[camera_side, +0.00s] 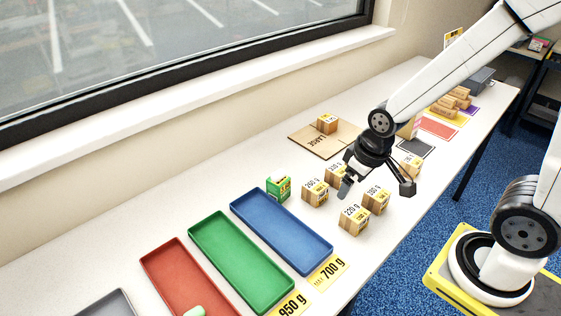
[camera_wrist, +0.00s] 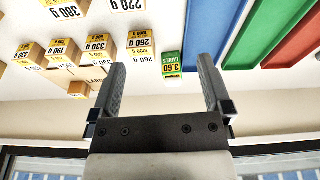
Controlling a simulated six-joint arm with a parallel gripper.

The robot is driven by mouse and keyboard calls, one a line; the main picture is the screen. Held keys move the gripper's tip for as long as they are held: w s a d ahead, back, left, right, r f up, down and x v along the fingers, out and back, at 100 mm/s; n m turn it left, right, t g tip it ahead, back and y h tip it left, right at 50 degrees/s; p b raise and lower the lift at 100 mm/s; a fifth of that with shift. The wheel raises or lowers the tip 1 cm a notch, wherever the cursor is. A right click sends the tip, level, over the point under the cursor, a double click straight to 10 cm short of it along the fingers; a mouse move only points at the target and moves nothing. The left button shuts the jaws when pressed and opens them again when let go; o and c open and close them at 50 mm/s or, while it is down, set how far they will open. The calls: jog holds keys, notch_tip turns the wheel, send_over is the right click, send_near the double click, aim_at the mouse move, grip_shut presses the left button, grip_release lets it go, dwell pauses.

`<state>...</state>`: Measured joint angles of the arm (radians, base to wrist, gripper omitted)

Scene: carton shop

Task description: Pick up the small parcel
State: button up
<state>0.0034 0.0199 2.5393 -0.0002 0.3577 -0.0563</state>
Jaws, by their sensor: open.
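Several small cardboard parcels with yellow weight labels stand on the white table; which one is the small parcel, I cannot tell. In the side view I see a 260 g parcel (camera_side: 315,194), a 220 g parcel (camera_side: 353,222) and a 380 g parcel (camera_side: 377,202). The wrist view, upside down, also shows a 330 g parcel (camera_wrist: 100,48), a 190 g parcel (camera_wrist: 62,52) and a 430 g parcel (camera_wrist: 28,54). My gripper (camera_side: 376,187) is open and empty above the group, partly hiding parcels behind it. Its fingers (camera_wrist: 163,75) are wide apart in the wrist view.
A green label box (camera_side: 278,188) stands beside the blue tray (camera_side: 237,208). Green (camera_side: 200,240) and red (camera_side: 150,262) trays lie further left. A cardboard sheet marked LARGE (camera_side: 305,145) bears another parcel (camera_side: 327,123). A window sill (camera_side: 200,95) runs behind the table.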

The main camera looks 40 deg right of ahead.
jog(key=w+d+f+n+g, duration=0.1)
jog(key=w+d+f+n, duration=0.15)
jog(key=w+n, duration=0.5)
jog(key=n+g, duration=0.1)
jog(key=n, duration=0.8)
send_over(316, 185)
jog(key=f, duration=0.3)
jog(key=s+f, duration=0.1)
jog(key=f, duration=0.1)
jog(key=shift+a, duration=0.4)
jog(key=shift+w+d+f+n+g, duration=0.2)
jog(key=shift+w+f+n+g, duration=0.1)
jog(key=shift+w+f+n, duration=0.25)
jog(key=shift+s+r, duration=0.1)
jog(key=shift+r, duration=0.05)
jog(key=shift+f, duration=1.3)
jog(key=shift+d+f, duration=0.2)
jog(key=shift+f, duration=2.4)
